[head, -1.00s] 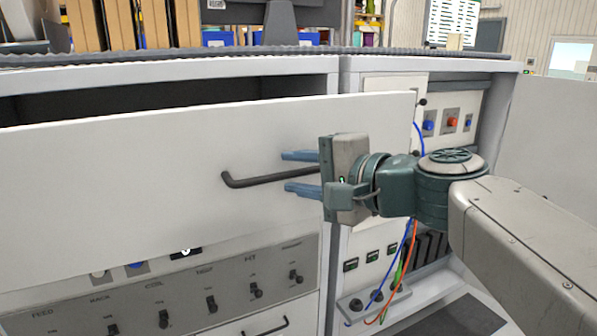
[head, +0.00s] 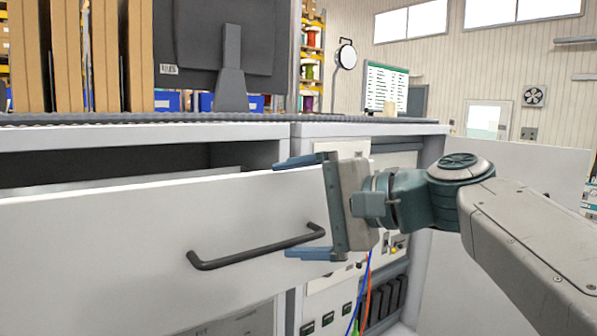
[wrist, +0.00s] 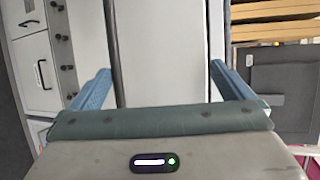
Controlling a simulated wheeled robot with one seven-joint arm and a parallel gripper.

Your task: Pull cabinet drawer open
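The white cabinet drawer (head: 120,235) stands pulled out, with a dark opening behind its top edge. Its black bar handle (head: 255,247) runs across the front. My gripper (head: 306,206) is at the right end of the handle with its blue fingers spread, one above the other. The handle's right end shows near the lower finger, close to the palm. The fingers are not closed on it. In the wrist view my gripper (wrist: 168,88) is also open, with the pale drawer front (wrist: 160,45) between its fingers. I cannot make out the handle clearly there.
The cabinet top (head: 200,132) carries upright brown folders (head: 80,60) and a dark monitor (head: 225,45). Right of the drawer is an open cabinet bay with blue and red cables (head: 366,285). A white panel (head: 510,210) stands behind my arm at the right.

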